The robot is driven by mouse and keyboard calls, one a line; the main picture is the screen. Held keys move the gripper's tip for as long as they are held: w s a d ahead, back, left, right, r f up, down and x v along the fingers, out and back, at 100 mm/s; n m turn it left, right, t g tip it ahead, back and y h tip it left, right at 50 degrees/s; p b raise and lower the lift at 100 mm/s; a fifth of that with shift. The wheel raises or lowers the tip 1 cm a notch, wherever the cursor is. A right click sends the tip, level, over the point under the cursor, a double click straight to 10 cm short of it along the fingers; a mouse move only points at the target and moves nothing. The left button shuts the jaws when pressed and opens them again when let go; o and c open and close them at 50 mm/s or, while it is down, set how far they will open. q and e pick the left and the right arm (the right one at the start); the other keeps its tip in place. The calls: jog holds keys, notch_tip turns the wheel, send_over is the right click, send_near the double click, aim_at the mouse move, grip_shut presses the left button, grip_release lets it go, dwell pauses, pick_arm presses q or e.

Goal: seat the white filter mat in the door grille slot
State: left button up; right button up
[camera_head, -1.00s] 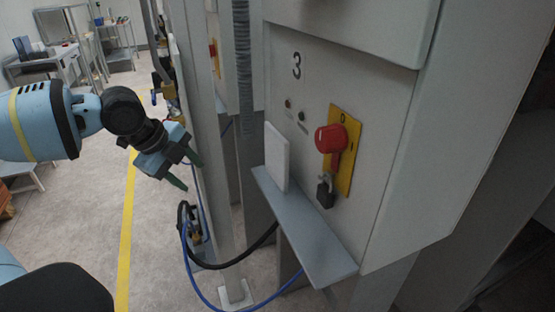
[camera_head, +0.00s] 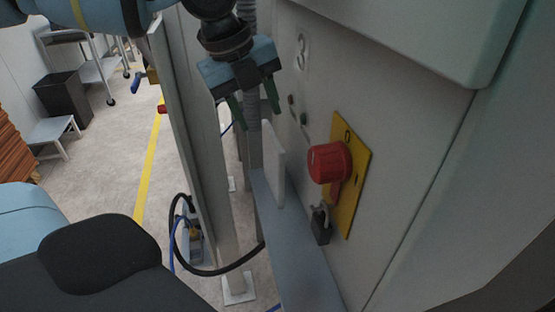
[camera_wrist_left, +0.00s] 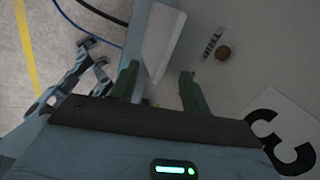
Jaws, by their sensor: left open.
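The white filter mat (camera_head: 276,165) is a thin pale slab standing upright on a grey ledge (camera_head: 300,245) against the cabinet front. It also shows in the left wrist view (camera_wrist_left: 163,38), ahead of and between the fingers. My left gripper (camera_head: 255,108) is open, pointing down just above the mat's top edge. In the left wrist view, its green fingertips (camera_wrist_left: 158,74) lie either side of the mat's near end; I cannot tell whether they touch it. The door grille slot is not seen in these views. My right gripper is not in view.
Right of the mat, a red rotary switch (camera_head: 328,163) on a yellow plate (camera_head: 352,190) and a padlock (camera_head: 320,226) stick out from the cabinet. A grey post (camera_head: 195,130) and a black hose (camera_head: 205,270) are to the left. Open floor lies beyond.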

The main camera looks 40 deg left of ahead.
aim_at(269, 136)
pick_arm(q)
jog(key=x, duration=0.2)
jog(key=shift+w+f, duration=0.15)
jog(key=shift+f, duration=0.2)
jog(key=x, duration=0.5)
jog(key=shift+w+a+r, duration=0.1)
jog(key=shift+w+a, duration=0.1)
jog(key=shift+w, duration=0.1)
grip_shut()
